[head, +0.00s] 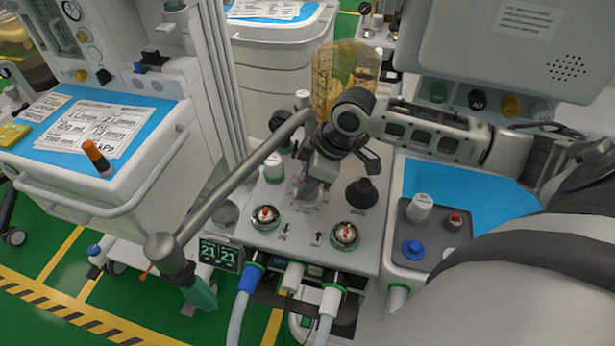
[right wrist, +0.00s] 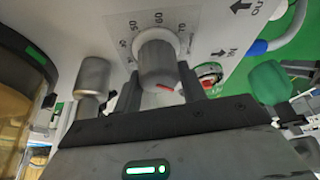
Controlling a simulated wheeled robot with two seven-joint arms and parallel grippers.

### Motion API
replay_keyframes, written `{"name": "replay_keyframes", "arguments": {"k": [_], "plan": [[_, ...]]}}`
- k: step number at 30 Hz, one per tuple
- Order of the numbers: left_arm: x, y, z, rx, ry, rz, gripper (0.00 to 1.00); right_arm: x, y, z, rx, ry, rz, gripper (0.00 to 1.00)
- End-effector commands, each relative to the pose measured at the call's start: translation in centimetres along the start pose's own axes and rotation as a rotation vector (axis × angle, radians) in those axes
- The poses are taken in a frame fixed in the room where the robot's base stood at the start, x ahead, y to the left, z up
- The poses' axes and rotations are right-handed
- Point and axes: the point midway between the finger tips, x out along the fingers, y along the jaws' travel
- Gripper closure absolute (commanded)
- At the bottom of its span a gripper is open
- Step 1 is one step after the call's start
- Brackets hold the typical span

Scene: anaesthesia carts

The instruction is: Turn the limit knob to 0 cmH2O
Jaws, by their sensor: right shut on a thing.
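The limit knob (right wrist: 157,62) is a grey cylinder on a white collar in the right wrist view. A printed scale (right wrist: 133,22) curves around its far side, with 50, 60 and 70 legible. A red pointer mark (right wrist: 165,88) shows on the knob's near side, towards my gripper; the number there is hidden. My right gripper (right wrist: 160,80) is shut on the knob, with one finger on each side. In the head view my right gripper (head: 318,168) points down at the panel and mostly covers the knob. My left gripper is not in view.
Two round gauges with red marks (head: 265,216) (head: 345,234) sit on the panel (head: 310,237) in front. A black port (head: 361,192) stands right of the gripper. A grey tubular arm (head: 225,186) crosses on the left. A clear canister (head: 343,75) stands behind.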

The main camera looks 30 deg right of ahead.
Motion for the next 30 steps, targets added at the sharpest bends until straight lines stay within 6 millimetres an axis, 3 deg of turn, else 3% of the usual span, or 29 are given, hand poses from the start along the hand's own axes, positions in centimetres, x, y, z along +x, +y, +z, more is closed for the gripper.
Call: {"name": "replay_keyframes", "arguments": {"k": [20,21,23,30], "plan": [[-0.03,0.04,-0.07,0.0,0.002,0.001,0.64,-0.1,0.08,-0.06,-0.065,0.001,-0.024,0.82],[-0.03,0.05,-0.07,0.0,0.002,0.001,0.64,-0.1,0.08,-0.06,-0.065,0.001,-0.023,0.51],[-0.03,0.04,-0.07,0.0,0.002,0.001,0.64,-0.1,0.07,-0.06,-0.065,0.001,-0.024,0.37],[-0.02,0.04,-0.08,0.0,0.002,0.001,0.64,-0.05,0.03,-0.02,-0.064,0.0,-0.025,0.37]]}}
